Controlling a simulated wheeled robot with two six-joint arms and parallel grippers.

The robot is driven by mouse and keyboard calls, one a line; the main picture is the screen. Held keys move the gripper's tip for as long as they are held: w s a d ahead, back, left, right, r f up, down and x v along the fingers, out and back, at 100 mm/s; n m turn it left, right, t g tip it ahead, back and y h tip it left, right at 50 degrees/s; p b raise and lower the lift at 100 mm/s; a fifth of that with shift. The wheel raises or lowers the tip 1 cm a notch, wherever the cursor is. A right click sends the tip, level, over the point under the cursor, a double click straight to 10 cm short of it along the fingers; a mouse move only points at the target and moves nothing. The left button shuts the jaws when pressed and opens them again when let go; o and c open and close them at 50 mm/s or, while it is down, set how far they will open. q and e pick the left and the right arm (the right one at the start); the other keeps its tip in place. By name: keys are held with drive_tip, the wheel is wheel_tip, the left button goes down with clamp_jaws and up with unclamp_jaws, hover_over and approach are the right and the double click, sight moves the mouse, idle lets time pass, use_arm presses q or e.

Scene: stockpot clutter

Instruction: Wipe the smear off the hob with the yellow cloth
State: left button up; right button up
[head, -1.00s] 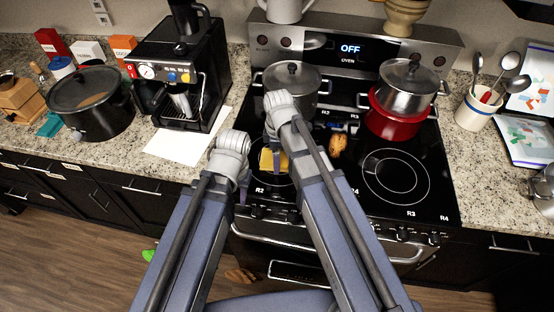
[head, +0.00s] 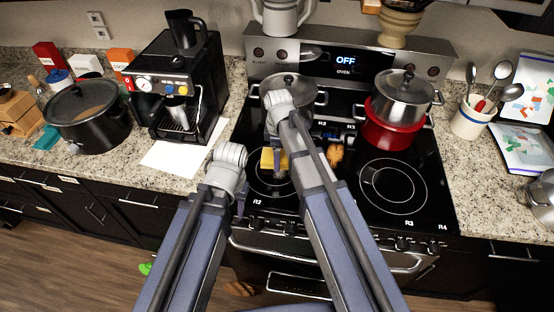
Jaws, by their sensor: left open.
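The yellow cloth (head: 267,158) is over the left front of the black hob (head: 425,195), by the front-left burner ring. My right gripper (head: 280,165) is at the cloth, largely hidden by its own arm; its grip on the cloth is unclear. An orange-brown patch (head: 335,155), apparently the smear, lies on the hob right of the cloth, near the red pot. My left gripper (head: 240,203) is open and empty in front of the hob's left front edge, apart from the cloth. My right forearm covers part of the hob.
A red pot (head: 388,131) with a steel pot (head: 402,95) on it stands at the back right. A lidded steel pot (head: 290,84) stands at the back left. The front-right burner is clear. A coffee machine (head: 165,72) and a utensil crock (head: 468,120) flank the hob.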

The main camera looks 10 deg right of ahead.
drive_tip(key=shift+w, duration=0.25)
drive_tip(key=shift+w+d, duration=0.3)
drive_tip(key=shift+w, duration=0.55)
drive_tip(key=shift+w+d, duration=0.3)
drive_tip(key=shift+w, duration=0.55)
wheel_tip(320, 180, up, 6)
drive_tip(key=p, duration=0.6)
drive_tip(key=shift+s, duration=0.1)
wheel_tip(320, 180, up, 3)
drive_tip(key=p, duration=0.3)
drive_tip(key=shift+f, duration=0.1)
